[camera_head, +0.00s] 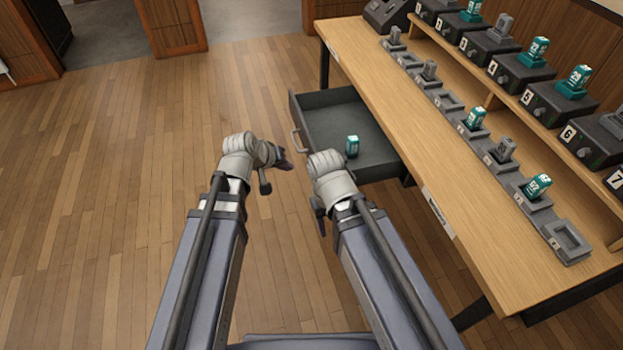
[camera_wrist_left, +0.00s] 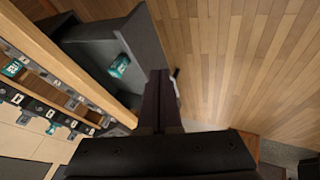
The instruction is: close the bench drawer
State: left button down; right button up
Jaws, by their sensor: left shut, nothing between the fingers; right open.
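The bench drawer (camera_head: 325,98) is pulled out from the left side of the wooden bench (camera_head: 395,103). Its curved handle (camera_head: 298,141) is on the front panel, facing left. A teal-and-white block (camera_head: 352,145) stands inside the drawer; it also shows in the left wrist view (camera_wrist_left: 119,65). My left gripper (camera_head: 284,159) is just outside the drawer front, near the handle, shut and empty. In the left wrist view its fingers (camera_wrist_left: 160,76) overlap the end of the front panel (camera_wrist_left: 147,35); contact cannot be told. My right gripper (camera_head: 325,190) is open by the drawer's near side, its fingertips mostly hidden.
On the bench top stands a row of grey trays (camera_head: 568,243), some holding grey or teal blocks. Numbered dark boxes (camera_head: 545,101) line the raised shelf behind. The wooden floor (camera_head: 130,170) left of the drawer is clear.

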pick_arm(q)
jog(key=w+d+f+b, duration=0.6)
jog(key=d+f+b, duration=0.1)
jog(key=f+b, duration=0.1)
jog(key=shift+w+d, duration=0.15)
dwell(0.5)
jog(key=shift+f, duration=0.1)
